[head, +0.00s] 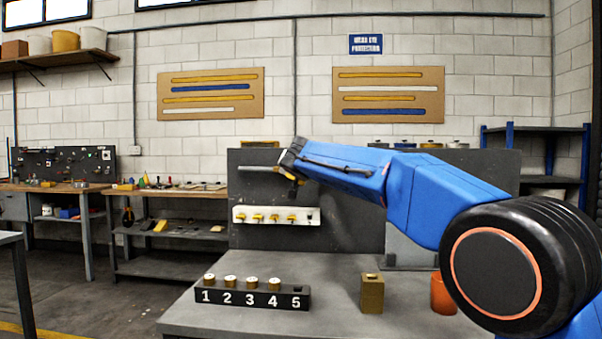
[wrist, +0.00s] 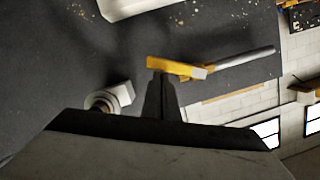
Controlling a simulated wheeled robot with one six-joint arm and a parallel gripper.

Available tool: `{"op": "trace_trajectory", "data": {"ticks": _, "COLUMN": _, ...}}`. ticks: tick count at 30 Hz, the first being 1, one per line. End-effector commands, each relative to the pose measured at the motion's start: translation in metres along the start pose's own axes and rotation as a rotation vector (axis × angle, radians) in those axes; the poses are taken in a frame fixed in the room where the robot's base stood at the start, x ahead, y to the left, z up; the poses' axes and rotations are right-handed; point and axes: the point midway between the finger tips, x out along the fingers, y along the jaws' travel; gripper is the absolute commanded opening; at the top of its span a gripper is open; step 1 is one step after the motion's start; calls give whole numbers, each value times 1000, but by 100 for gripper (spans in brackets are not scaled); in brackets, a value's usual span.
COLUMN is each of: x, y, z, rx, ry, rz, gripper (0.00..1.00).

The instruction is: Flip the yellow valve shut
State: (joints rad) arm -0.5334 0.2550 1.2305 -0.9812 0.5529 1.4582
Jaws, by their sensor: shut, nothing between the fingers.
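In the wrist view, the yellow valve (wrist: 176,67) shows as a short yellow lever with a pale end, beside a grey pipe (wrist: 243,58) running off to the right. My gripper (wrist: 160,78) is shut and empty, its fingertips right at the lever's left part. I cannot tell whether they touch it. In the head view, my gripper (head: 291,180) is in front of the dark upright panel (head: 350,215). The grey pipe (head: 258,169) shows left of it there, and the valve is mostly hidden behind my gripper.
A silver round fitting (wrist: 110,97) lies left of my fingers in the wrist view. A white strip with yellow hooks (head: 240,215) is on the panel below my gripper. A numbered black block (head: 253,299), a brass block (head: 371,294) and an orange cup (head: 442,294) stand on the bench.

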Motion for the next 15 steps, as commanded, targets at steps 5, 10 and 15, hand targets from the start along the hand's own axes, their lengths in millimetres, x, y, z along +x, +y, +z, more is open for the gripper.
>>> {"op": "trace_trajectory", "data": {"ticks": 5, "x": 2, "y": 3, "z": 7, "rx": 136, "ry": 1, "rz": -33, "gripper": 0}}
{"op": "trace_trajectory", "data": {"ticks": 10, "x": 3, "y": 4, "z": 16, "rx": 236, "ry": -3, "rz": -58, "gripper": 0}}
{"op": "trace_trajectory", "data": {"ticks": 15, "x": 5, "y": 5, "z": 24, "rx": 236, "ry": -3, "rz": -58, "gripper": 0}}
